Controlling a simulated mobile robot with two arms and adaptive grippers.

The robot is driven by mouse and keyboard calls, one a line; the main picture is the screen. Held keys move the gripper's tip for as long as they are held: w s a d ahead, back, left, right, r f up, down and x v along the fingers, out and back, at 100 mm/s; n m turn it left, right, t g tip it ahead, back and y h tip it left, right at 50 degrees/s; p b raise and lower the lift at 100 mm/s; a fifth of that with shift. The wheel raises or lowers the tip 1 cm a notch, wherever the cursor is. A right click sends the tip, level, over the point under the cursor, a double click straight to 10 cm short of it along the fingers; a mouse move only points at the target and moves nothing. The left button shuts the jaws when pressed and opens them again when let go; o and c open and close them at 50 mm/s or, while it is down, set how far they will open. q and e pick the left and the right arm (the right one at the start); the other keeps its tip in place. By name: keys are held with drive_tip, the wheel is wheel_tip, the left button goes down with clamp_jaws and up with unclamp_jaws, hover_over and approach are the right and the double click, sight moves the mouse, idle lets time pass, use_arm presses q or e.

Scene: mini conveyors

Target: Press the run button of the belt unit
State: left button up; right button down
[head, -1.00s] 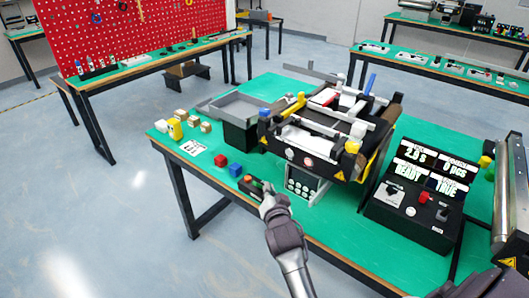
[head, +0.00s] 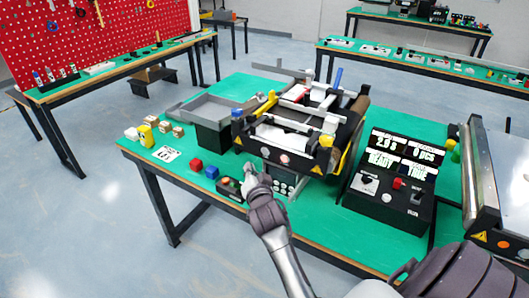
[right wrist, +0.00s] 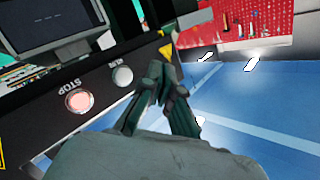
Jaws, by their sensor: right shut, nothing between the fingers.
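The belt unit (head: 335,160) stands on the green table, with a white run button (head: 266,152) and a pinkish stop button (head: 285,159) on its front face. In the right wrist view the round run button (right wrist: 122,76) sits beside the lit stop button (right wrist: 77,100), both labelled. My right gripper (head: 251,171) is shut and empty, just below and left of the run button in the head view. In the right wrist view its fingertips (right wrist: 161,66) are right of the button, with no contact visible. My left gripper is not in view.
A grey tray (head: 205,108) stands left of the belt unit. A red cube (head: 196,164), a blue cube (head: 212,172) and a small button box (head: 229,187) lie near the front edge. A control console (head: 385,208) stands at the right.

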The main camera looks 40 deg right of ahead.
sight(265, 151)
drive_tip(key=shift+w+d, duration=0.35)
drive_tip(key=shift+d, duration=0.5)
drive_tip(key=shift+w+d, duration=0.4)
drive_tip(key=shift+d, duration=0.45)
drive_tip(key=shift+w+d, duration=0.35)
drive_tip(key=shift+d, duration=0.5)
drive_tip(key=shift+d, duration=0.1)
drive_tip(key=shift+w+d, duration=0.15)
drive_tip(key=shift+d, duration=0.15)
